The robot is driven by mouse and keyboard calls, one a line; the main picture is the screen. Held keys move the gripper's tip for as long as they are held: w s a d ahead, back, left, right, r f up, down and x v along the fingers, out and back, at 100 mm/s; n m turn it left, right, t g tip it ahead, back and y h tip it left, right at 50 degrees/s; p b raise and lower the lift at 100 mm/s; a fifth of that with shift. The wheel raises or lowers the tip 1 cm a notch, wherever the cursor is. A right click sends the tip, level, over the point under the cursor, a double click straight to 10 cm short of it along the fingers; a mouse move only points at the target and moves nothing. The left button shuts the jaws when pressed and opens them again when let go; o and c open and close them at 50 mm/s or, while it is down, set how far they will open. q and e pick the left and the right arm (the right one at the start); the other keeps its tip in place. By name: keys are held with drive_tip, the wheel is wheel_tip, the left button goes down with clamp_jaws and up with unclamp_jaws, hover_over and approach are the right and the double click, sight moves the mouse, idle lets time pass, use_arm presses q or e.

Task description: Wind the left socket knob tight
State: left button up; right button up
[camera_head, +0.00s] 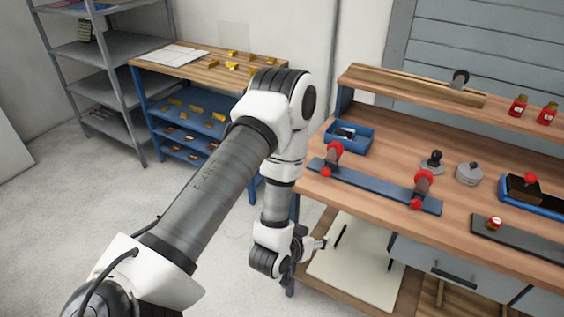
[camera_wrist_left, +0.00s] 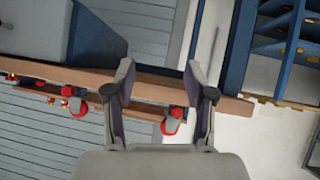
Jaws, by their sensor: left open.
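A long dark rail (camera_head: 375,185) lies along the front of the bench and carries two sockets with red parts. The left socket knob (camera_head: 326,171) is red and sits low on the rail's front side, below a red-topped post (camera_head: 335,148). The right socket knob (camera_head: 415,204) looks alike. My left gripper (camera_head: 322,243) hangs in front of the bench's left end, lower in the picture than the left knob and apart from it. My right gripper is out of view.
A blue tray (camera_head: 349,138) stands behind the rail's left end. A black-knobbed piece (camera_head: 432,162) and a grey piece (camera_head: 469,174) stand behind the rail. A lower shelf with a pale board (camera_head: 360,262) is under the bench. A blue rack (camera_head: 158,123) stands behind my arm.

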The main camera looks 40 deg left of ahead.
use_arm(q)
drive_tip(key=s+d+f+m+g+p, duration=0.1)
drive_tip(key=s+d+g+p, duration=0.1)
drive_tip(key=s, duration=0.6)
drive_tip(key=s+d+f+m+g+h+p, duration=0.1)
drive_tip(key=s+d+g+p, duration=0.2)
drive_tip(key=s, duration=0.6)
drive_tip(key=g+p, duration=0.2)
drive_tip(key=g, duration=0.1)
drive_tip(key=shift+s+f+g, duration=0.15)
drive_tip(key=shift+f+g, duration=0.2)
drive_tip(key=shift+g, duration=0.05)
drive_tip(key=shift+d, duration=0.1)
drive_tip(key=s, duration=0.2)
drive_tip(key=s+g, duration=0.2)
drive_tip(key=s, duration=0.1)
drive_tip(key=shift+s+d+f+m, duration=0.3)
drive_tip(key=shift+d+f, duration=0.05)
drive_tip(key=shift+f, duration=0.05)
drive_tip(key=shift+g, duration=0.3)
